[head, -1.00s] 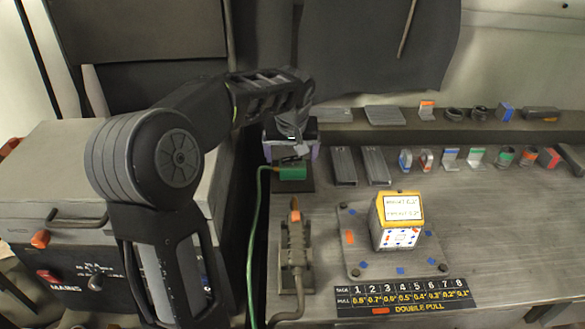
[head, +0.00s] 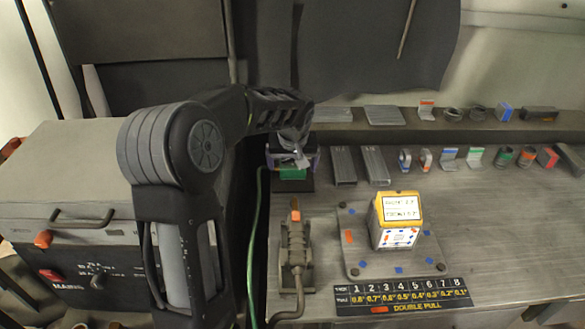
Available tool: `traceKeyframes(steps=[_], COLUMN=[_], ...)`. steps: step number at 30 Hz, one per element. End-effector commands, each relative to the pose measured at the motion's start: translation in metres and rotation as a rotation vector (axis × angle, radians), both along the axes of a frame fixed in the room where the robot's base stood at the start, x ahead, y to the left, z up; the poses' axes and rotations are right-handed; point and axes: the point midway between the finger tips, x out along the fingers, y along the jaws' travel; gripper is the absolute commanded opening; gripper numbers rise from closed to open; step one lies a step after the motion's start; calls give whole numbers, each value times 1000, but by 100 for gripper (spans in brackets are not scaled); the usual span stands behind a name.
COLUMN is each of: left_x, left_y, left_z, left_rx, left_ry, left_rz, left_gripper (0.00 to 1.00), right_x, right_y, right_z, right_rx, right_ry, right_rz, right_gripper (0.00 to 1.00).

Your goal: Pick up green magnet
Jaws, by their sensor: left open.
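The green magnet (head: 293,173) sits on a dark block at the back left of the bench, with a green cable running down from its left side. My left gripper (head: 297,160) is open directly above and over it, pointing down. The gripper hides the magnet's upper part, and I cannot tell whether the fingers touch it. My right gripper is not in view.
A torch on a stand (head: 295,245) is in front of the magnet. A yellow-topped box (head: 398,218) stands on a grey plate to the right. Metal tubes (head: 343,165) lie right of the gripper. A grey machine (head: 70,170) is at left.

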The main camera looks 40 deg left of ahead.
Motion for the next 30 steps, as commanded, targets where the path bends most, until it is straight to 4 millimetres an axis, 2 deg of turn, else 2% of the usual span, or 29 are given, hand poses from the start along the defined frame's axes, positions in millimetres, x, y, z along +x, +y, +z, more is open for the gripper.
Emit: traceKeyframes(steps=[11, 30], left_x=[0, 0], left_y=[0, 0], left_z=[0, 1], left_rx=[0, 0], left_ry=[0, 0], left_rz=[0, 0], left_gripper=[89, 38], right_x=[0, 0], right_y=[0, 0], right_z=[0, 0], right_rx=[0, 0], right_ry=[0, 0], right_rz=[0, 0], right_gripper=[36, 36])
